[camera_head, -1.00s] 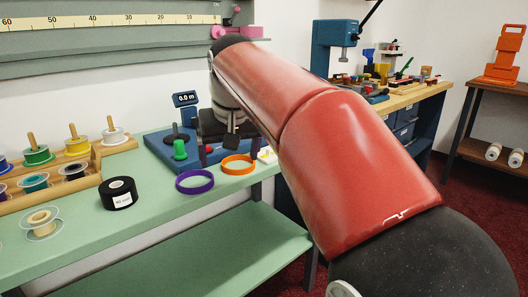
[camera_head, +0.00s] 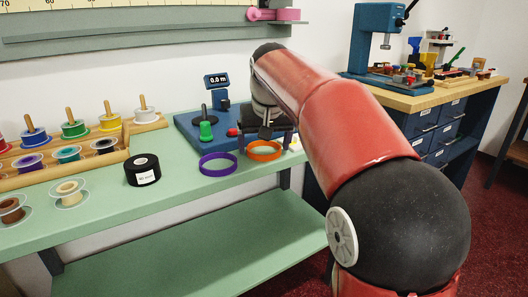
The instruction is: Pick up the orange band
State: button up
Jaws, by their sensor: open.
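The orange band (camera_head: 264,158) lies as an open ring on the green counter (camera_head: 190,192), near its right end. My gripper (camera_head: 267,133) is open and sits just above and behind the band in the picture. Part of the gripper overlaps the band's far edge in the view. I cannot tell whether they touch. Nothing shows between the jaws. My red arm reaches in from the lower right.
A purple band (camera_head: 217,174) lies just left of the orange one. Behind is a blue device (camera_head: 187,131) with a display (camera_head: 216,80) and a green knob (camera_head: 206,131). A black tape roll (camera_head: 142,172) and a spool rack (camera_head: 115,158) stand left. Bare counter lies in front.

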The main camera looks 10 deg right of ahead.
jog(key=shift+c, duration=0.4)
jog(key=c, duration=0.7)
jog(key=shift+o, duration=0.2)
jog(key=shift+r, duration=0.15)
